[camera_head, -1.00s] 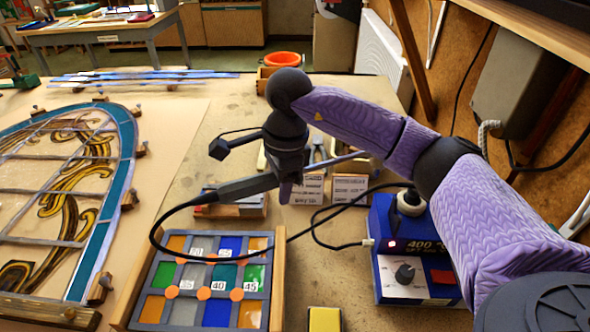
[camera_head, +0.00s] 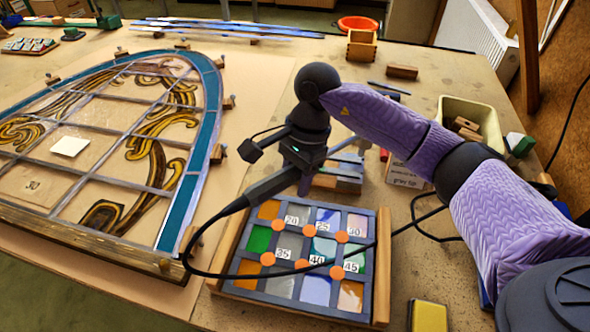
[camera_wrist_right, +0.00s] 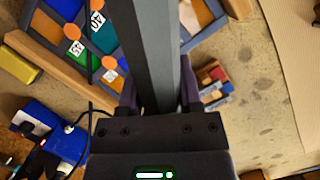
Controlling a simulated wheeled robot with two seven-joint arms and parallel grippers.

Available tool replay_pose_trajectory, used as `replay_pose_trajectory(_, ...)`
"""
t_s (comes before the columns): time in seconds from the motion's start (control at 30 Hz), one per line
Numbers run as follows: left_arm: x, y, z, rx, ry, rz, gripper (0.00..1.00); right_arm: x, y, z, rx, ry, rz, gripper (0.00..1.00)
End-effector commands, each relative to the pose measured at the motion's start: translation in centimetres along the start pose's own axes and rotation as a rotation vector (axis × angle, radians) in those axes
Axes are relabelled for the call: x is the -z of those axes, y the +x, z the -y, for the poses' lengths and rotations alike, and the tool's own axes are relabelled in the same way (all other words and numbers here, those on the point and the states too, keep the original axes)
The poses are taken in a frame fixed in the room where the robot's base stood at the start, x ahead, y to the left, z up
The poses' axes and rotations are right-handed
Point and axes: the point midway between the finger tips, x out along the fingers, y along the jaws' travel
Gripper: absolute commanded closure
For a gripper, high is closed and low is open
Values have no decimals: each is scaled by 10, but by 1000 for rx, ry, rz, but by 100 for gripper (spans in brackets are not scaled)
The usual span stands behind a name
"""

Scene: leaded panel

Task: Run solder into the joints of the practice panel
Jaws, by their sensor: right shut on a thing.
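The practice panel (camera_head: 283,285) is a grid of coloured glass pieces in grey strips, lying in a wooden frame on the bench. Orange dots and number labels mark its joints. It also shows at the upper left of the right wrist view (camera_wrist_right: 62,18). My right gripper (camera_head: 305,178) is above the panel's far edge, shut on the dark handle of the soldering iron (camera_head: 268,187). The handle fills the middle of the wrist view (camera_wrist_right: 155,50). My left gripper is out of view.
A large arched leaded window (camera_head: 212,95) lies at the left. A yellow sponge (camera_head: 429,317) is near the front. The blue soldering station (camera_wrist_right: 65,140) is mostly hidden behind my arm in the head view. A cream bin (camera_head: 470,113) stands at the right.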

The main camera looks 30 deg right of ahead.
Motion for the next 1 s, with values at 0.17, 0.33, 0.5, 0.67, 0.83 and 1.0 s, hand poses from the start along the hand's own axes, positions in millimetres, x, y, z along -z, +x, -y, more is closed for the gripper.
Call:
replay_pose_trajectory(0.17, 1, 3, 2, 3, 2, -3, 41, 1, 4, 0, 2, 0, -1, 100)
replay_pose_trajectory(0.33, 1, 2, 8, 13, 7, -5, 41, 1, 4, 0, 2, 0, -1, 100)
replay_pose_trajectory(0.5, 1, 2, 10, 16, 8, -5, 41, 1, 4, 0, 2, 1, -1, 100)
replay_pose_trajectory(0.67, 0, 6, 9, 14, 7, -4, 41, 1, 5, 0, 2, 1, -1, 100)
replay_pose_trajectory(0.83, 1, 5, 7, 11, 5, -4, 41, 1, 4, 0, 2, 1, -1, 100)
replay_pose_trajectory(1.0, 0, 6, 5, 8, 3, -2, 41, 1, 5, 0, 2, 1, -1, 100)
